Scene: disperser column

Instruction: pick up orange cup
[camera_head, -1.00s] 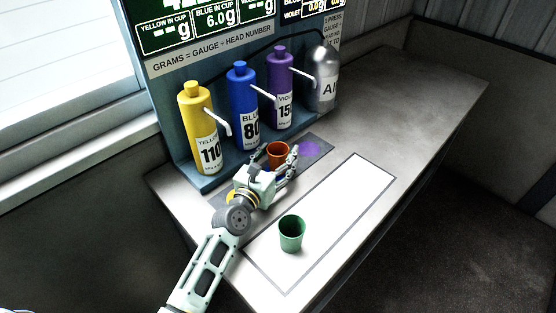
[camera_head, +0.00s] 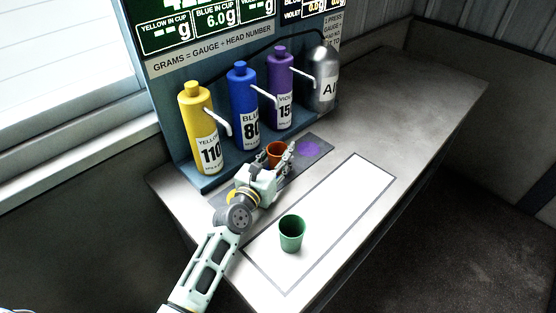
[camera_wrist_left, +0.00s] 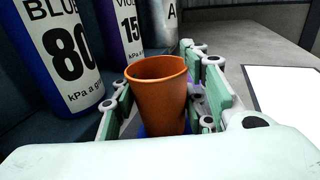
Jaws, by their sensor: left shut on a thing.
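The orange cup (camera_head: 275,151) stands upright on the dark strip below the bottles, in front of the blue and violet ones. My left gripper (camera_head: 277,163) is shut on the cup, with a finger on each side. In the left wrist view the orange cup (camera_wrist_left: 158,95) sits between the green-padded fingers of my left gripper (camera_wrist_left: 165,108), its open rim facing up. The cup's lower part is hidden by the gripper. I cannot tell whether its base is off the strip. My right gripper is not in view.
A green cup (camera_head: 291,233) stands on the white outlined panel (camera_head: 345,193). Yellow (camera_head: 199,130), blue (camera_head: 243,108) and violet (camera_head: 281,90) bottles with spouts and a grey air bottle (camera_head: 324,80) line the back. A violet spot (camera_head: 308,149) lies right of the cup. The table's right end is clear.

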